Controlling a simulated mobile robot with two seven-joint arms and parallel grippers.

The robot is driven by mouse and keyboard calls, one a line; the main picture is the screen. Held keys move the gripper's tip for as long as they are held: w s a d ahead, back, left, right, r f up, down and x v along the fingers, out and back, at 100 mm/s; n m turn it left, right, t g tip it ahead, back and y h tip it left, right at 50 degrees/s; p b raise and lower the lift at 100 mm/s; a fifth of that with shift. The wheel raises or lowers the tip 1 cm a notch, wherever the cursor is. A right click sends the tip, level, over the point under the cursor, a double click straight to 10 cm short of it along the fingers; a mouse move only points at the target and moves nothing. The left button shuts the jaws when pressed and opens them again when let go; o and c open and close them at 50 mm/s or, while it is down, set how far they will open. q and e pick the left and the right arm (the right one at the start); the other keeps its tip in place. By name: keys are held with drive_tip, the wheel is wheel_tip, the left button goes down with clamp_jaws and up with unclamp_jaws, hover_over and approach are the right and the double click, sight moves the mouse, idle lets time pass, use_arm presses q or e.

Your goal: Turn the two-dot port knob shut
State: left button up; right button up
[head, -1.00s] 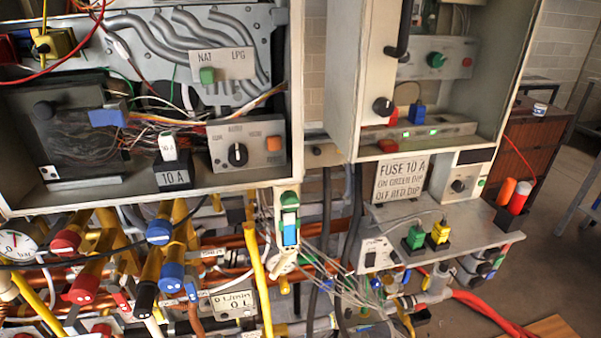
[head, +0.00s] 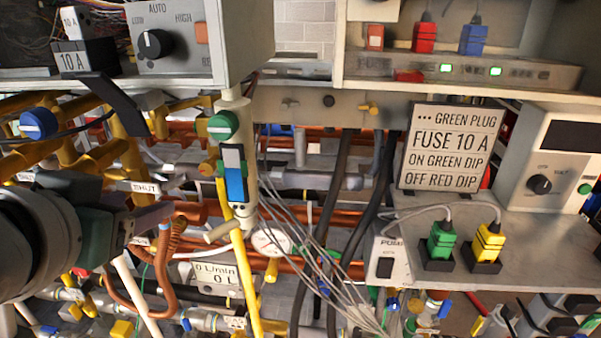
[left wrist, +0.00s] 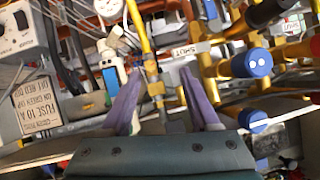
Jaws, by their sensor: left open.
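A blue round knob with two pale dots (left wrist: 258,62) shows in the left wrist view on a yellow valve, right of my fingers and apart from them. A second blue knob (left wrist: 252,120) is below it; its dots are unclear. In the head view a blue knob (head: 38,123) shows at the left, above my arm, which hides the valves behind it. A SHUT tag (left wrist: 185,50) lies just beyond my right-hand finger in the wrist view. My left gripper (head: 160,172) is open and empty; its two purple fingers also show in the wrist view (left wrist: 162,78). My right gripper is out of view.
A yellow hose (head: 240,265) and a post with a green knob (head: 222,125) and blue rocker (head: 235,183) stand right of my gripper. Copper pipes and loose grey wires crowd the middle. The heater box (head: 200,85) overhangs above. A shelf (head: 530,265) is at the right.

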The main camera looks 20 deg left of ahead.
sight(206, 170)
use_arm(q)
drive_tip(key=w+a+f+t+b, duration=0.1)
drive_tip(key=w+t+b, duration=0.1)
drive_tip(key=w, duration=0.3)
drive_tip(key=w+a+f+t+b, duration=0.1)
drive_tip(key=w+f+t+b, duration=0.1)
drive_tip(key=w+b, duration=0.2)
drive_tip(key=w+a+f+m+t+b, duration=0.1)
drive_tip(key=w+t+b, duration=0.1)
drive_tip(key=w+b, duration=0.2)
drive_tip(key=shift+w+a+f+h, duration=0.1)
drive_tip(key=shift+w+f+h, duration=0.1)
drive_tip(key=shift+w, duration=0.75)
drive_tip(key=shift+w+f+h, duration=0.1)
drive_tip(key=shift+w+h, duration=0.1)
drive_tip(key=shift+w, duration=0.75)
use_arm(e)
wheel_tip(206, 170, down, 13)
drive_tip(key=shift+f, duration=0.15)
use_arm(q)
drive_tip(key=shift+c, duration=0.4)
clamp_jaws()
